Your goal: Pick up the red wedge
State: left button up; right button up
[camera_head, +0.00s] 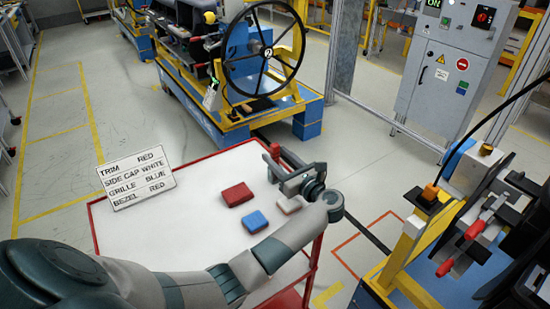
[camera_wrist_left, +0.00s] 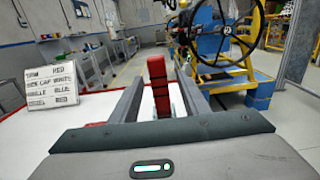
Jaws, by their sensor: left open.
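A slim red piece, which looks like the red wedge (camera_wrist_left: 157,70), stands upright between the fingers of my left gripper (camera_wrist_left: 160,95) in the left wrist view. In the head view its red top (camera_head: 276,151) shows at the fingertips of the left gripper (camera_head: 279,165), near the table's far right corner. The left gripper is open around it; I cannot tell whether a finger touches it. Its lower part is hidden. A flatter red block (camera_head: 237,194) lies on the white table, left of the gripper. My right gripper is not in view.
A blue block (camera_head: 255,222) and a white block (camera_head: 289,205) lie on the red-rimmed white table (camera_head: 150,232). A sign (camera_head: 136,179) stands at its left. A steering wheel rig (camera_head: 262,55) is behind; a yellow fixture with red clamps (camera_head: 410,228) stands at right.

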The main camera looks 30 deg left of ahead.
pick_arm(q)
jog(key=shift+a, duration=0.15)
jog(key=shift+w, duration=0.1)
jog(key=shift+w+a+r+p, duration=0.15)
jog(key=shift+a+r+p, duration=0.05)
jog(key=shift+a+p, duration=0.2)
jog(key=p+x, duration=0.2)
jog(key=x, duration=0.2)
jog(key=shift+a+f+p, duration=0.15)
jog(key=shift+p, duration=0.2)
grip_shut()
